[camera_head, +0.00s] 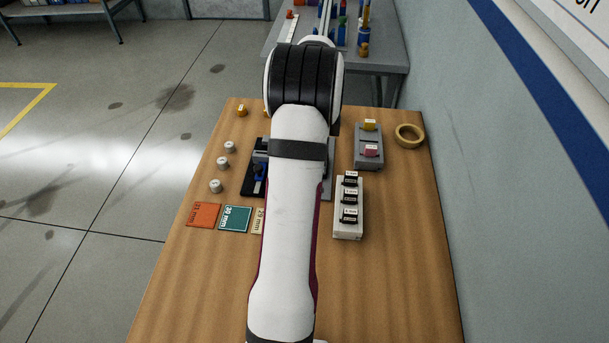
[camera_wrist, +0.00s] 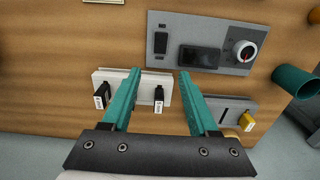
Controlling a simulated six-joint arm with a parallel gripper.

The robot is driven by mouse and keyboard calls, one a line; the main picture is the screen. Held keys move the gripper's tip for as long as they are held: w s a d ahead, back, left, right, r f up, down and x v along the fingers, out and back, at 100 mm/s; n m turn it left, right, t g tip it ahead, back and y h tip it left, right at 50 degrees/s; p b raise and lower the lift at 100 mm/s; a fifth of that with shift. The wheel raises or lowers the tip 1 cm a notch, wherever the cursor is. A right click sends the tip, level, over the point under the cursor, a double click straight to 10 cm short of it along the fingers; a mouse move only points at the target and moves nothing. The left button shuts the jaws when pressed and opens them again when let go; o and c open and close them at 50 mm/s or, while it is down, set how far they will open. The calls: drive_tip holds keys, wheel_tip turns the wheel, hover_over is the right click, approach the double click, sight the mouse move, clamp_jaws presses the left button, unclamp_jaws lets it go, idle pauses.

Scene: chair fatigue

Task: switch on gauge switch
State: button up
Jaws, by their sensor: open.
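The grey gauge panel (camera_wrist: 177,67) shows in the wrist view at the upper right. It carries a black rocker switch (camera_wrist: 160,42) at its left, a dark display (camera_wrist: 199,57) and a round dial (camera_wrist: 245,52) with a red mark. The display looks dark. I cannot tell which way the switch is tipped. My gripper (camera_wrist: 160,74) is open, with two teal fingers apart and nothing between the tips. In the picture, the tips end just below the switch; their height above the panel is unclear. In the head view my arm covers the gripper and most of the panel.
A white rack (camera_head: 347,231) with black labelled blocks and a grey rack (camera_head: 368,160) with yellow and pink pieces stand right of my arm. A teal cylinder (camera_wrist: 295,80) stands beyond the panel. Coloured cards (camera_head: 235,219) lie left.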

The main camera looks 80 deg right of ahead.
wheel_tip(320, 180, down, 10)
drive_tip(key=shift+f, duration=0.15)
